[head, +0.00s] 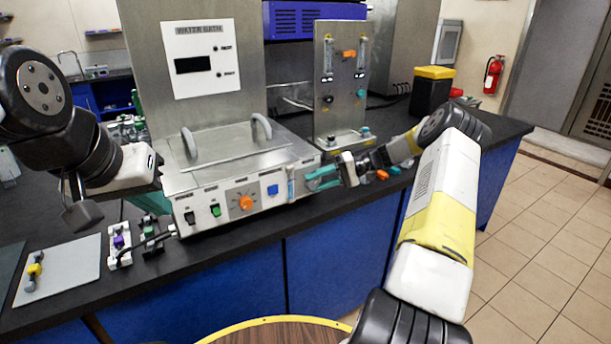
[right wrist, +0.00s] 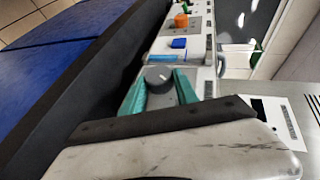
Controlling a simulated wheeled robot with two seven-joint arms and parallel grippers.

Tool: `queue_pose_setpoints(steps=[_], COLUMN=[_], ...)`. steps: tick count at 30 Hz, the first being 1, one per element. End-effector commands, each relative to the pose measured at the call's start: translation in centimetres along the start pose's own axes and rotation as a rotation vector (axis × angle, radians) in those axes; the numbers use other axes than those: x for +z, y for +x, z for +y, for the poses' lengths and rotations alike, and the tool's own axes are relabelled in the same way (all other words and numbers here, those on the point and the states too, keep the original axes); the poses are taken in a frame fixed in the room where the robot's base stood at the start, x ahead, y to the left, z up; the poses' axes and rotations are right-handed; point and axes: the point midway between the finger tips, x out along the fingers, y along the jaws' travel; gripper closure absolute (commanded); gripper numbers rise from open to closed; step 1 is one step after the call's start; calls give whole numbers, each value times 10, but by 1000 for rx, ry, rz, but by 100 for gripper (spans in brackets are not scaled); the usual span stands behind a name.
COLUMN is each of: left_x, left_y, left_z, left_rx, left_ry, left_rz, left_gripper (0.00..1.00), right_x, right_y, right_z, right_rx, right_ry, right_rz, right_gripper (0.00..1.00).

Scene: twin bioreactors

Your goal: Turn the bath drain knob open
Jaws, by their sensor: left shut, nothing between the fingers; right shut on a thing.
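The water bath (head: 240,165) is a steel box on the dark counter, with a lid and two handles. The bath drain knob (right wrist: 158,77) is dark grey and round with a pale mark line, on the bath's face in the right wrist view. My right gripper (right wrist: 160,90) has one teal finger on each side of the knob and is shut on it. In the head view the right gripper (head: 312,179) is at the bath's right end, and I cannot make out the knob there. My left gripper (head: 150,202) is shut and empty, left of the bath and partly hidden.
The bath's front carries an orange dial (head: 246,203), a blue button (head: 273,190) and two switches. A gas panel (head: 340,85) stands behind my right gripper. A grey mat (head: 62,272) and small clamps lie at the counter's left.

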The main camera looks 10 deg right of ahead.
Motion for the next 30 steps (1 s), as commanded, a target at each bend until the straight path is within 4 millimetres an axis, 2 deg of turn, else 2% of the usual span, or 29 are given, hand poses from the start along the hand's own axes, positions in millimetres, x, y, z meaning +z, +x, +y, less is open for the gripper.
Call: queue_pose_setpoints(steps=[12,26,27,30], left_x=[0,0,0,0], left_y=[0,0,0,0], left_z=[0,0,0,0], left_rx=[0,0,0,0], left_ry=[0,0,0,0], left_rz=[0,0,0,0], left_gripper=[100,100,100,100], right_x=[1,1,1,1], right_y=[1,1,1,1], right_z=[4,4,4,4], right_rx=[-143,-154,-154,-154], right_ry=[61,67,67,67], right_rz=[-2,-3,-3,-3], right_gripper=[100,100,62,43])
